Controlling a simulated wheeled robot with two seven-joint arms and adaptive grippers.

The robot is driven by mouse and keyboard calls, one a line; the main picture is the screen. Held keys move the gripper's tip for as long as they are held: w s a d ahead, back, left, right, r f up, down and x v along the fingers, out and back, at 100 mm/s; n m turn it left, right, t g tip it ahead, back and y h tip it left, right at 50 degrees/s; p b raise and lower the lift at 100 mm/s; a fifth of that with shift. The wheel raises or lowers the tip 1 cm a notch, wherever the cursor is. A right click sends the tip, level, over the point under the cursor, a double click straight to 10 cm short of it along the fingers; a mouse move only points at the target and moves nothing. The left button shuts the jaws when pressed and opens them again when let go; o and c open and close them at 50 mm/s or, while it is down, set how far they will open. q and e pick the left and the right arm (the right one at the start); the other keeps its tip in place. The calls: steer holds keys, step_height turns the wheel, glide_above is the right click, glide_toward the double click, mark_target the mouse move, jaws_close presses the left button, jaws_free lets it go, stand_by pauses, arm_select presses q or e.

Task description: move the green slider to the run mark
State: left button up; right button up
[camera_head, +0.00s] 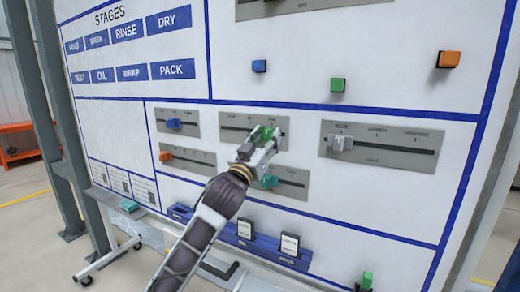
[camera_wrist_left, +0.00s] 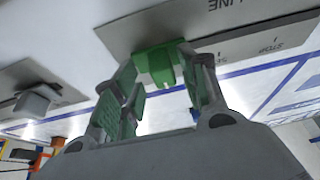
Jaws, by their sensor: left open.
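The green slider (camera_head: 266,133) sits on a grey slotted plate (camera_head: 228,131) in the middle of the upright panel. In the left wrist view the slider (camera_wrist_left: 158,65) is a green block standing out from the plate (camera_wrist_left: 250,40). My left gripper (camera_head: 262,146) is open at the slider, with its two fingers (camera_wrist_left: 163,88) on either side and gaps visible between them and the block. The stop label shows on the plate to the right in the wrist view. The run mark cannot be read. My right gripper is not in view.
A teal slider (camera_head: 269,181) sits just below my gripper. A grey slider (camera_head: 340,143) is to the right, with blue (camera_head: 174,123) and orange (camera_head: 166,156) sliders to the left. A blue rail with cards (camera_head: 225,236) runs along the lower panel.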

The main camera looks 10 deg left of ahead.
arm_select(q)
steer(key=shift+s, duration=0.1)
steer(key=v, duration=1.1)
steer(key=shift+s+f, duration=0.25)
steer(key=shift+a, duration=0.1)
stand_by(0.5)
